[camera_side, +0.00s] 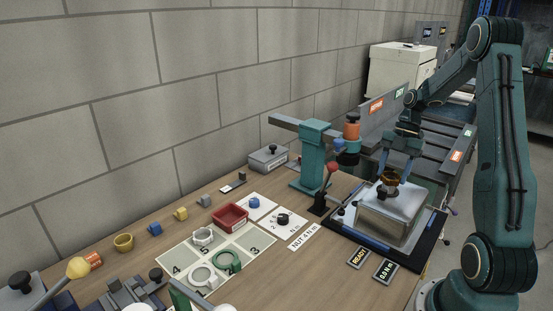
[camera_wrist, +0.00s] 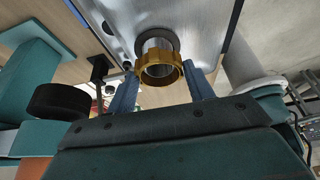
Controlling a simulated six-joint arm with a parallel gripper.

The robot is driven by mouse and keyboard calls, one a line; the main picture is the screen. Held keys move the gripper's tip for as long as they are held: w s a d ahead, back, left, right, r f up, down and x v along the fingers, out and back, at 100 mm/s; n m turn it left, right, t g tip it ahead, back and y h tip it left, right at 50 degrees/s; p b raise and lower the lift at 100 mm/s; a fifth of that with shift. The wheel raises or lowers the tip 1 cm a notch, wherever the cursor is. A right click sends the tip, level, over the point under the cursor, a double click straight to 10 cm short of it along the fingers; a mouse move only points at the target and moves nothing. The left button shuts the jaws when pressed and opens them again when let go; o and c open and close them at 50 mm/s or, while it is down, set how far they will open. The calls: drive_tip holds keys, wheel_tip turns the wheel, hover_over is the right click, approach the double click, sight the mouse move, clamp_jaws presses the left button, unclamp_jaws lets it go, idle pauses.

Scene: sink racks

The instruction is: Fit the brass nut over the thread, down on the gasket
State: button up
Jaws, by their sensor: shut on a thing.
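My gripper (camera_side: 390,174) is shut on the brass nut (camera_side: 391,179) over the metal sink block. In the wrist view the ring-shaped brass nut (camera_wrist: 160,80) sits between the two blue fingertips of my gripper (camera_wrist: 160,76). The silvery thread (camera_wrist: 158,44) shows just behind the nut, roughly in line with its hole. The dark gasket (camera_wrist: 170,36) lies around the base of the thread on the metal plate. The nut is apart from the gasket; I cannot tell whether it encircles the thread's end.
The metal sink block (camera_side: 383,218) stands on a black-edged mat. A teal press column (camera_side: 314,155) and a red-knobbed lever (camera_side: 331,170) stand close to its left. A numbered tray board (camera_side: 230,245) with rings and a red bin (camera_side: 231,216) lie further left.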

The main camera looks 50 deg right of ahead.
drive_tip(key=shift+f, duration=1.3)
idle(0.5)
drive_tip(key=o, duration=1.1)
drive_tip(key=shift+r, duration=0.1)
drive_tip(key=shift+v, duration=5.85)
drive_tip(key=shift+d+r, duration=0.1)
